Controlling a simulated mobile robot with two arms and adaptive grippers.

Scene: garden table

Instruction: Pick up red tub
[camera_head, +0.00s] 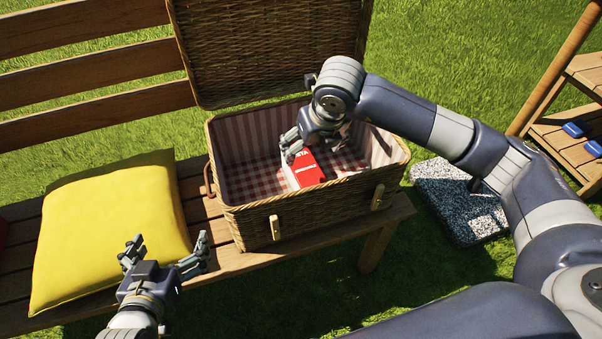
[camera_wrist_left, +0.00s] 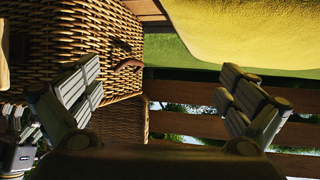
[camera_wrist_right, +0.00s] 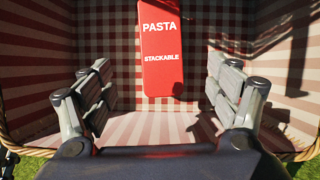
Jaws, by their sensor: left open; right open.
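The red tub (camera_head: 309,174) lies inside the open wicker basket (camera_head: 300,220) on its checked lining. In the right wrist view the red tub (camera_wrist_right: 161,70) shows white lettering reading PASTA and STACKABLE. My right gripper (camera_head: 290,147) is over the basket, open and empty, with the tub ahead of its fingers and a little above the middle of the right wrist view. Part of the tub is hidden behind the gripper in the head view. My left gripper (camera_head: 167,250) is open and empty in front of the bench, near the yellow cushion.
The basket stands on a wooden bench (camera_head: 230,262), its lid (camera_head: 270,50) raised at the back. A yellow cushion (camera_head: 110,225) lies left of it. A speckled slab (camera_head: 458,200) is on the grass at right. A wooden shelf (camera_head: 570,140) with blue items (camera_head: 575,129) stands at far right.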

